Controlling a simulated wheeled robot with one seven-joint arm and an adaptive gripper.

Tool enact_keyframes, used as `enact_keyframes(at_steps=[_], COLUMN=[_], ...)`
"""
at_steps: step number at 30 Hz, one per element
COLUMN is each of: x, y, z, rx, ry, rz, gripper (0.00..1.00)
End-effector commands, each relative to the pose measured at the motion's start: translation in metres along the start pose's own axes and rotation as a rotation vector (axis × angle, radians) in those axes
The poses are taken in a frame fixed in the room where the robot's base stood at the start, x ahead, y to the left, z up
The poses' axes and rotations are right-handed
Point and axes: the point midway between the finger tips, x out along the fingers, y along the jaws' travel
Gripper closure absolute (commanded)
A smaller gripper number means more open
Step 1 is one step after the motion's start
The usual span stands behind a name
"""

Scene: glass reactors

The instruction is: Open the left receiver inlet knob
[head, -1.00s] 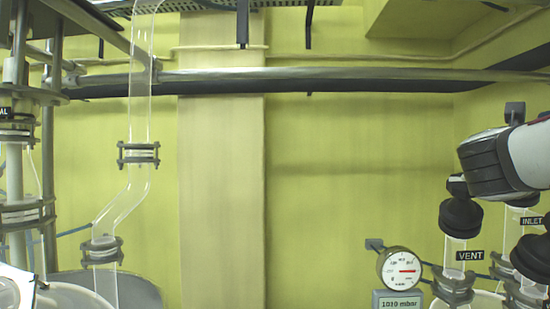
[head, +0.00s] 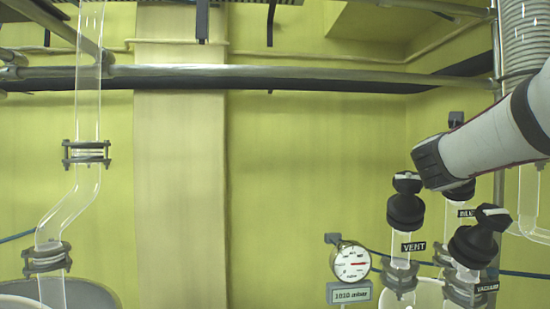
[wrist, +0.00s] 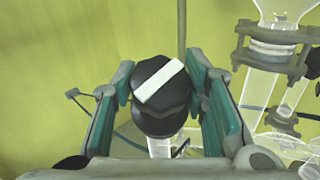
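The INLET knob (head: 461,191) is black and sits on a glass neck in the head view, mostly hidden below the dark end of my arm. In the wrist view a black knob (wrist: 160,105) with a white bar slanting across its top stands between the two fingers of my gripper (wrist: 160,72). I take it to be the same knob. The fingers, with teal pads, are spread on either side of it. Narrow gaps seem to show, but I cannot tell whether the tips touch it. The fingers are hidden in the head view.
The VENT knob (head: 405,206) stands close on the left and the VACUUM knob (head: 475,238) in front. A pressure gauge (head: 350,263) and its 1010 mbar display (head: 349,294) are left of them. Glass piping (wrist: 275,60) stands right in the wrist view.

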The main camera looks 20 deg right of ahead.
Motion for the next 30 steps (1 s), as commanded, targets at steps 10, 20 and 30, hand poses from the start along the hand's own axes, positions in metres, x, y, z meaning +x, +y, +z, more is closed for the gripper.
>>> enact_keyframes(at_steps=[10,20,30], x=[0.0003,0.0006,0.001], y=[-0.0001,0.0005,0.0004], z=[-0.0008,-0.0025,-0.0017], rx=[-0.012,-0.11,-0.281], ry=[-0.001,-0.005,-0.003], rz=[0.021,0.184,0.453], gripper=[0.88,0.88,0.88])
